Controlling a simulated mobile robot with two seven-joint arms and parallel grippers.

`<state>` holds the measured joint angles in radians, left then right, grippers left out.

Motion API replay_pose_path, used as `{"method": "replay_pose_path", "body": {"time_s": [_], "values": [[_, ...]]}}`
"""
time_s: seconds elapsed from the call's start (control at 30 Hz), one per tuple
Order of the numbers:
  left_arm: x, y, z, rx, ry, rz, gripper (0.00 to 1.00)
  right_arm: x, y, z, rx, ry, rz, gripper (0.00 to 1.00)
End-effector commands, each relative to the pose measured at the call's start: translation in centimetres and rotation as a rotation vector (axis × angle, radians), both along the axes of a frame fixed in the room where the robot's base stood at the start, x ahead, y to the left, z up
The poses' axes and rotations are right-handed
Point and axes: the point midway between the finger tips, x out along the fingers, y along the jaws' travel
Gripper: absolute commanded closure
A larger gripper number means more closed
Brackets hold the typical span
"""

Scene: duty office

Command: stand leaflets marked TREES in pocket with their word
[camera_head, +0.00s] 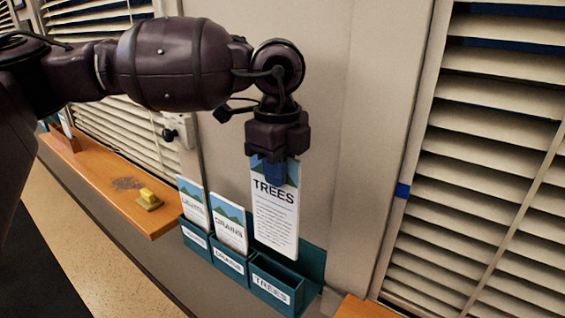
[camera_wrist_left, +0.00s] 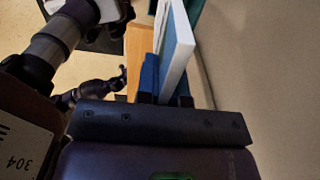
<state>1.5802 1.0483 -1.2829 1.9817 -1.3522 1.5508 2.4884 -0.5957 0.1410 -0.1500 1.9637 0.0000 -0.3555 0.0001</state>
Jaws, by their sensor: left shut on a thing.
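A white leaflet marked TREES (camera_head: 277,215), with a blue and green picture at its top, hangs upright from my left gripper (camera_head: 272,170), which is shut on its top edge. The leaflet's lower end is at the back of the teal pocket labelled TREES (camera_head: 270,287); I cannot tell whether it is inside or just behind the front wall. In the left wrist view the leaflet (camera_wrist_left: 178,50) shows edge-on between the fingers (camera_wrist_left: 165,90). The pocket's front part looks empty.
The teal rack's other two pockets, DRAINS (camera_head: 230,263) in the middle and one at left (camera_head: 194,235), hold leaflets. An orange wooden shelf (camera_head: 110,195) with a yellow object (camera_head: 149,199) is at left. Blinds (camera_head: 490,170) hang at right.

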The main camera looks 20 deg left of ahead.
Motion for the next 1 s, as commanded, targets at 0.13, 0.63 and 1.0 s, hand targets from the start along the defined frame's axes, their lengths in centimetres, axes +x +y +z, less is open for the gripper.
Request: {"method": "replay_pose_path", "body": {"time_s": [0.13,0.63,1.0], "values": [[0.0,0.0,-0.8,-0.001,0.001,-0.001,1.00,-1.2,-0.2,-0.7,0.000,0.021,-0.007,0.57],[0.0,0.0,-4.0,0.000,0.001,-0.003,1.00,-0.7,-0.1,-0.8,0.000,0.011,-0.005,0.57],[0.0,0.0,-6.4,0.001,0.002,-0.003,1.00,-0.6,-0.1,-1.2,0.000,0.009,-0.004,0.57]]}}
